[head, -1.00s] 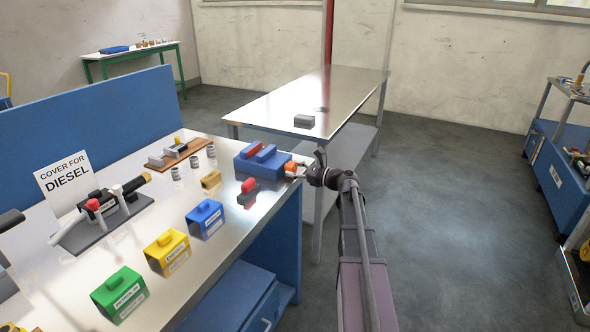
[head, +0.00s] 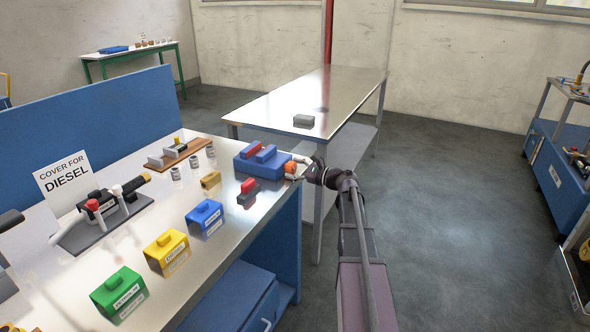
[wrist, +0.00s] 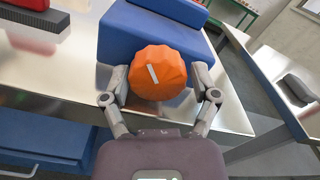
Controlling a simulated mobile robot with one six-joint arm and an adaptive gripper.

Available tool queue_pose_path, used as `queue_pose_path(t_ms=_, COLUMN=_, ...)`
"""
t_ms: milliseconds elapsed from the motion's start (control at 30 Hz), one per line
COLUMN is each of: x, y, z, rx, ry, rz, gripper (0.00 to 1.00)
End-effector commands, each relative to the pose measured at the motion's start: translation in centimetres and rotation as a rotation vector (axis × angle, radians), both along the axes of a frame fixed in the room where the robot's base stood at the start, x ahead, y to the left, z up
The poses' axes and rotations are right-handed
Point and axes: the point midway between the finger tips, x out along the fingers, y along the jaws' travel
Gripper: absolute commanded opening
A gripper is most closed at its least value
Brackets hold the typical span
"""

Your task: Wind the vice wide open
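The blue vice (head: 262,161) stands at the right end of the steel-topped bench. Its two upper blue blocks lie side by side, and the gap between them is hard to judge from here. The vice's faceted orange knob (wrist: 158,73) has a pale mark on its face and points towards me.
A red and dark-grey block (head: 248,191) sits on the bench near the vice. Blue (head: 205,218), yellow (head: 167,251) and green (head: 119,293) covers line the front edge. A steel table (head: 290,105) stands behind.

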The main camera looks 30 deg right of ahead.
Motion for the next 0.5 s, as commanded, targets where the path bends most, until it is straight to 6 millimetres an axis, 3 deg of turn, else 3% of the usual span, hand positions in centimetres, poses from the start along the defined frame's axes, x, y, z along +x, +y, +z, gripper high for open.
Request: queue_pose_path(t_ms=500, x=-0.2, y=0.02, z=-0.06, rx=-0.002, ry=0.002, rz=0.002, gripper=1.0)
